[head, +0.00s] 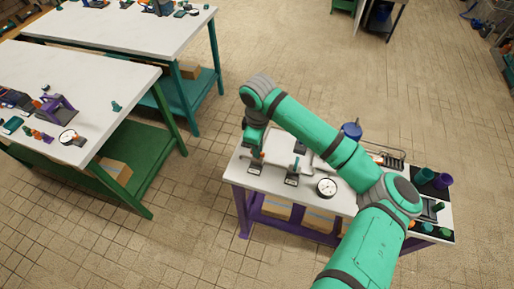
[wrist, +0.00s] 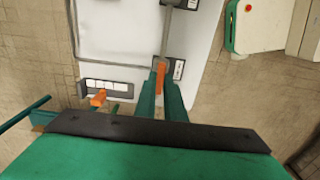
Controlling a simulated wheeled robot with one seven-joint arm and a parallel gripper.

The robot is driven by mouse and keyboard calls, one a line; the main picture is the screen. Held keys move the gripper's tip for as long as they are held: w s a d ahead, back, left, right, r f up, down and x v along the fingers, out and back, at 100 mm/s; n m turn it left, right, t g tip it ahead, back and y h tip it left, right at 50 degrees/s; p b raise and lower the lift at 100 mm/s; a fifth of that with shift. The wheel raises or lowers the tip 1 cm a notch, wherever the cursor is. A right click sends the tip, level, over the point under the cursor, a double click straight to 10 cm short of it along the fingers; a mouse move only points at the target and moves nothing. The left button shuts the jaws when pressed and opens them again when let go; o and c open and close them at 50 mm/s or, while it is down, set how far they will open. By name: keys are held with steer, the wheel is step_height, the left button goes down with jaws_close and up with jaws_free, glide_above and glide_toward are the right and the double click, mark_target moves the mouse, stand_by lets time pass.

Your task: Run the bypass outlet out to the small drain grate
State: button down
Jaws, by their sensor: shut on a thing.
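My gripper (wrist: 160,95) has its two green fingers closed around an orange handle (wrist: 160,77). The handle sits at the near end of a grey bar or pipe (wrist: 167,30), beside a small labelled plate (wrist: 178,69). In the head view my gripper (head: 256,150) points down over the left end of the white bench (head: 268,181) with purple legs. My fingers hide part of the handle. I cannot tell which part is the bypass outlet. A dark slotted piece (head: 393,160) lies at the bench's far right; I cannot tell whether it is the drain grate.
A round gauge (head: 326,187) and a labelled plate (head: 291,181) sit near the bench's front edge. A blue pot (head: 351,130) stands behind my arm. Another orange lever (wrist: 97,98) is left of my fingers. Two other benches stand left, with clear floor between.

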stand_by(0.4)
steer(key=c, duration=1.8)
jaws_free()
steer(key=shift+c, duration=0.2)
steer(key=shift+r, duration=0.1)
step_height(320, 180, up, 11)
steer(key=shift+f, duration=0.2)
steer(key=shift+w, duration=0.1)
